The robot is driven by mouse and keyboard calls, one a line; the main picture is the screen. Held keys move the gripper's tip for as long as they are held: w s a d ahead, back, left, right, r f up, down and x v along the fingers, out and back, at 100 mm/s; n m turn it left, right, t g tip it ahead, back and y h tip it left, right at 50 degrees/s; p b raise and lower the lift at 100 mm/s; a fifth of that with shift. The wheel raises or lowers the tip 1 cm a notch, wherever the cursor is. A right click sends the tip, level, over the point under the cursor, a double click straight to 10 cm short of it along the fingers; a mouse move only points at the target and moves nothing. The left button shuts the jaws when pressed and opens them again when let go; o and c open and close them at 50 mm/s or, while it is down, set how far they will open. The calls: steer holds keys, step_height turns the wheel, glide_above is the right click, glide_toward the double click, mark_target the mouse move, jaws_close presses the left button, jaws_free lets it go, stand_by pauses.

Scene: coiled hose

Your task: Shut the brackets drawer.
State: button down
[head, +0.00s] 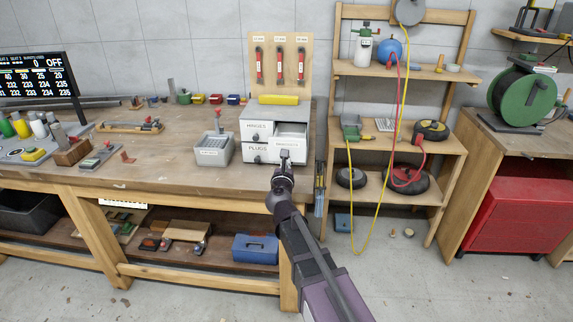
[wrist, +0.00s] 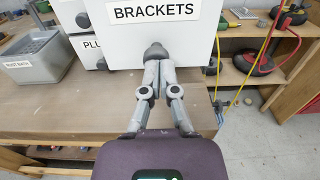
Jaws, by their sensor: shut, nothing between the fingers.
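The brackets drawer (head: 297,143) is the upper right drawer of a small grey cabinet (head: 262,110) on the workbench. It stands pulled out, and its open top shows in the head view. Its white front with the BRACKETS label (wrist: 188,14) fills the top of the wrist view. A dark round knob (wrist: 155,50) sits low on that front. My gripper (head: 285,154) is in front of the drawer. In the wrist view its fingertips (wrist: 157,62) are together, empty, right at the knob; whether they touch it I cannot tell.
The hinges drawer (head: 256,127) and plugs drawer (head: 257,149) are to the left and look shut. A wooden shelf (head: 400,145) with hoses stands to the right. The bench front is clear below the drawer.

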steer(key=w, duration=1.2)
steer(key=shift+w+d, duration=0.1)
steer(key=shift+w, duration=0.25)
steer(key=shift+s, duration=0.2)
steer(key=shift+s, duration=0.6)
steer(key=s, duration=1.2)
steer(key=shift+s+a, duration=0.25)
steer(key=shift+s, duration=0.05)
